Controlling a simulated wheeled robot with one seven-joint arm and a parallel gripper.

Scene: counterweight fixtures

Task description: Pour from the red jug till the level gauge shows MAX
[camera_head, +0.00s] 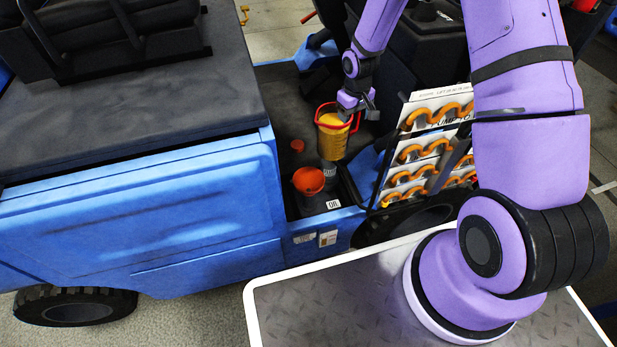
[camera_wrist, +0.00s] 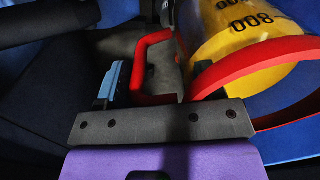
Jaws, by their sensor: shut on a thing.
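The jug (camera_head: 331,140) has a red rim and red handle and holds yellow-orange liquid. In the head view it looks close to upright above the blue vehicle's dark recess. My gripper (camera_head: 358,103) is shut on its red handle at the upper right. In the wrist view the jug's yellow wall (camera_wrist: 228,35) with printed numbers fills the upper right, and the red handle (camera_wrist: 150,42) lies by the blue-padded finger. An open orange-red funnel-like cup (camera_head: 308,180) stands below and left of the jug. I cannot make out a level gauge or its MAX mark.
A small grey cylinder (camera_head: 329,170) is just under the jug. A red-orange cap (camera_head: 297,145) lies behind the cup. A rack of orange wavy pieces (camera_head: 423,150) stands close on the right. The blue side panel (camera_head: 150,215) bounds the left.

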